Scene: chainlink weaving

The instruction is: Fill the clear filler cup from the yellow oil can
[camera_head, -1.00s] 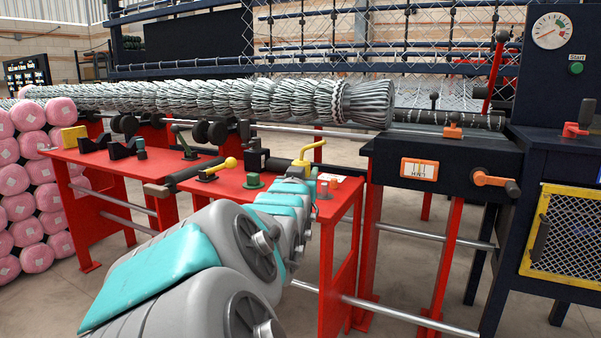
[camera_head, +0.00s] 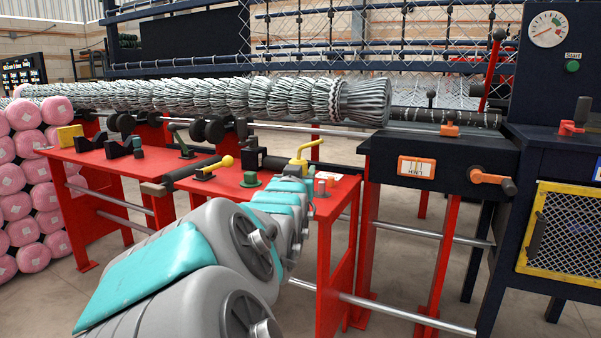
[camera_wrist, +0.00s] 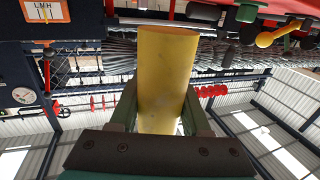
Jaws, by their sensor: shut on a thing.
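The yellow oil can (camera_head: 301,163) shows in the head view at the red bench's right end, its spout pointing right. In the wrist view the yellow can body (camera_wrist: 167,60) stands between the two dark green fingers of my gripper (camera_wrist: 160,103). My gripper is shut on it. In the head view my arm hides the gripper and the can's lower part. A small see-through, reddish cup (camera_head: 321,187) on the bench, just right of and below the can, looks like the filler cup. Its fill level is too small to tell.
The red bench (camera_head: 90,162) carries black blocks, a yellow-knobbed lever (camera_head: 226,162) and a green knob (camera_head: 251,179). The bundled wire mesh roll (camera_head: 210,96) runs behind it. A dark machine (camera_head: 440,160) with an orange crank (camera_head: 490,178) stands right. Pink rolls (camera_head: 25,180) are stacked left.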

